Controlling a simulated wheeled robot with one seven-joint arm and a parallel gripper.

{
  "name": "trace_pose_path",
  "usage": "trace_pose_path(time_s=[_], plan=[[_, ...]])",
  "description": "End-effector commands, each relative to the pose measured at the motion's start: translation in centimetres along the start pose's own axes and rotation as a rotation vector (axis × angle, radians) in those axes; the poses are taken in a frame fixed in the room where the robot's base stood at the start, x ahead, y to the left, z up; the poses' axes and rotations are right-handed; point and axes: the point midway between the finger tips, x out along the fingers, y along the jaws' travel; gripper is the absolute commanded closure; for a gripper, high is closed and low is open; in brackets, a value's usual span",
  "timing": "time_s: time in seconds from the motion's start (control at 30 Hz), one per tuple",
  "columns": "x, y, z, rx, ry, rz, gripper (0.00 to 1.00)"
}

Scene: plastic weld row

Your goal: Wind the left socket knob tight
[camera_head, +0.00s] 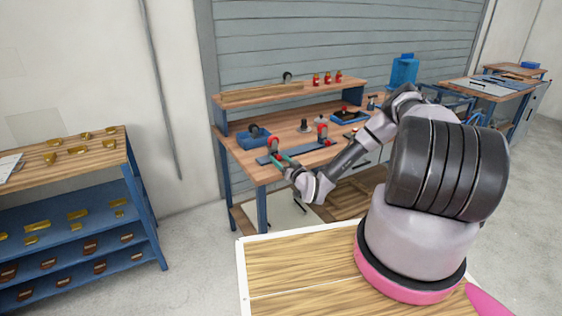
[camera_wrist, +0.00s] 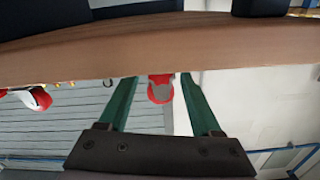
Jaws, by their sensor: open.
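The left socket knob (camera_head: 272,143) is red and stands at the left end of a dark flat bar (camera_head: 295,151) along the bench's front edge. In the wrist view a red and grey knob (camera_wrist: 160,92), which looks like the same one, shows between my fingers with gaps on both sides. A second red knob (camera_head: 322,131) stands further right on the bar. My gripper (camera_head: 283,160) is open, with green fingers, just in front of the left knob. Its fingers (camera_wrist: 158,84) also show in the wrist view. Whether they are level with the knob, I cannot tell.
The wooden workbench (camera_head: 285,131) carries a blue bin (camera_head: 253,138), a blue tray (camera_head: 348,117) and small dark parts. A raised shelf (camera_head: 300,91) with several red bottles runs behind. A shelf rack (camera_head: 80,220) stands left. Floor between rack and bench is clear.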

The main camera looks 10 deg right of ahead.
Motion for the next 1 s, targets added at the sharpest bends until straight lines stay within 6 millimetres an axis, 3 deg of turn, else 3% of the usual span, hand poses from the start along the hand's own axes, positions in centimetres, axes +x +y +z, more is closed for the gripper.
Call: trace_pose_path(time_s=[0.17, 0.2, 0.37, 0.53, 0.8, 1.0], plan=[[0.02, 0.00, -0.01, 0.000, 0.000, 0.000, 0.34], [0.02, 0.00, -0.01, 0.000, 0.000, 0.000, 0.38], [0.01, 0.00, -0.01, 0.000, 0.000, 0.000, 0.99], [-0.03, 0.06, 0.02, 0.028, 0.000, 0.001, 1.00], [-0.07, 0.21, 0.09, 0.399, 0.000, 0.004, 1.00], [-0.03, 0.12, 0.08, 0.465, -0.001, 0.000, 1.00]])
